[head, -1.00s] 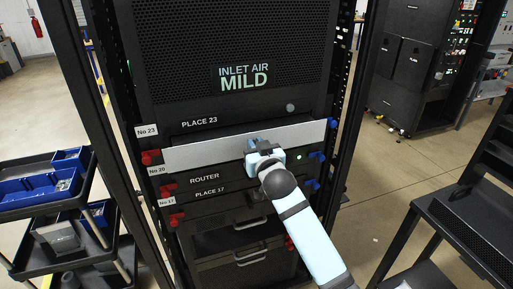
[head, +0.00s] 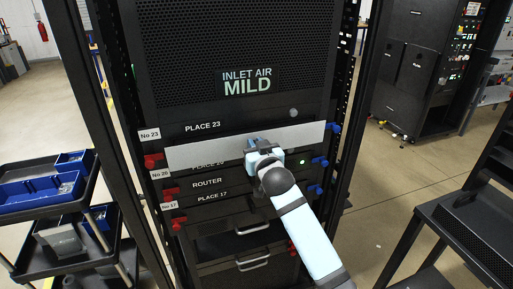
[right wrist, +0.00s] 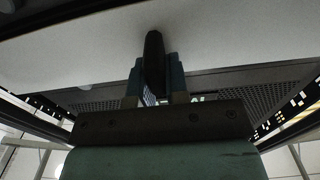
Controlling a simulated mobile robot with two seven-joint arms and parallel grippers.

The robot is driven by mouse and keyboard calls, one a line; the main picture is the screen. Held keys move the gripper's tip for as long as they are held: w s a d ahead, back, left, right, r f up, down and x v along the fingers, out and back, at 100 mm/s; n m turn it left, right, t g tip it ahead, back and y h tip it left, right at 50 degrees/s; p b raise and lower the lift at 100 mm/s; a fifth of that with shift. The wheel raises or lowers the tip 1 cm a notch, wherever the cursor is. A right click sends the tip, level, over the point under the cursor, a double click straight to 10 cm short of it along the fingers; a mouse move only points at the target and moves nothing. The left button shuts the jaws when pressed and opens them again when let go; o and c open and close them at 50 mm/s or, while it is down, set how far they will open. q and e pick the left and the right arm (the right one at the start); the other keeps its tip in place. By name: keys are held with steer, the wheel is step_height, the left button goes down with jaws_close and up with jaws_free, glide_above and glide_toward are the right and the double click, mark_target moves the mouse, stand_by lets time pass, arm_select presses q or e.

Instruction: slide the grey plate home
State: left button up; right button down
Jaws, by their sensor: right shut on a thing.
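The grey plate (head: 205,153) is a long, light, flat bar lying across the front of the rack. It sits below the PLACE 23 label and above the ROUTER label, with the PLACE 20 lettering partly showing under its lower edge. My right gripper (head: 262,148) is shut on the dark grip at the plate's middle. In the right wrist view the plate (right wrist: 75,60) fills the upper part, and my fingers (right wrist: 155,80) close on the dark grip. How far the plate stands from the rack is hard to tell. My left gripper is not in view.
Red latches (head: 153,161) line the rack's left post and blue latches (head: 333,128) its right post. A dark cart with blue bins (head: 45,188) stands at left. A black shelf unit (head: 470,220) stands at right. Floor shows between that unit and the rack.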

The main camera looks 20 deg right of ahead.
steer(key=shift+w, duration=1.8)
steer(key=c, duration=1)
jaws_free()
steer(key=shift+c, duration=0.2)
steer(key=shift+s, duration=0.1)
steer(key=shift+s+f+b, duration=0.1)
steer(key=shift+s+b, duration=0.05)
steer(key=shift+b, duration=0.15)
steer(key=s+b, duration=0.2)
steer(key=s, duration=1.1)
steer(key=shift+s+d, duration=0.2)
